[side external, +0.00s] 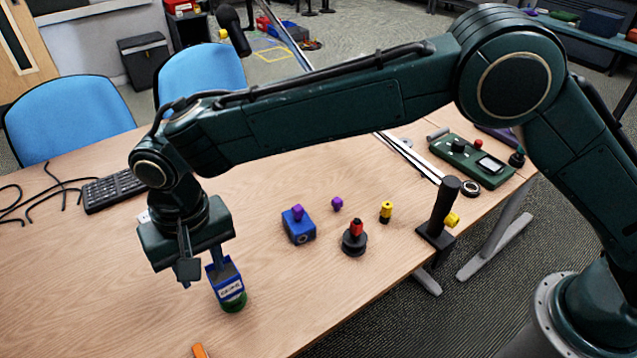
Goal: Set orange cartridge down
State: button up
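An orange piece (200,351), perhaps the orange cartridge, lies on the wooden table at the bottom edge of the side view, mostly cut off by the frame. My gripper (203,266) points down over the left part of the table, above and behind the orange piece and apart from it. Its two fingers look spread, with no orange thing seen between them. A blue block with a white label (227,282) stands on a round green base (234,303) just right of the fingers. I cannot tell whether the right finger touches this block.
A blue box with a purple knob (299,228), a black round base with a red piece (355,240), a yellow-black piece (386,211) and a black post stand (440,215) stand to the right. A keyboard (112,191) and cables lie at left. The front middle of the table is clear.

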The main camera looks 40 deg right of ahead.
jog(key=s+d+r+t, duration=0.1)
jog(key=d+r, duration=0.8)
jog(key=d, duration=0.5)
jog(key=s+d+r+t, duration=0.1)
jog(key=s+d+r, duration=0.1)
jog(key=d+r, duration=0.95)
jog(key=s+d+f+t, duration=0.3)
jog(key=s+d, duration=1.5)
jog(key=s, duration=0.1)
jog(key=shift+s+d+f+h, duration=0.2)
jog(key=shift+d+h, duration=0.1)
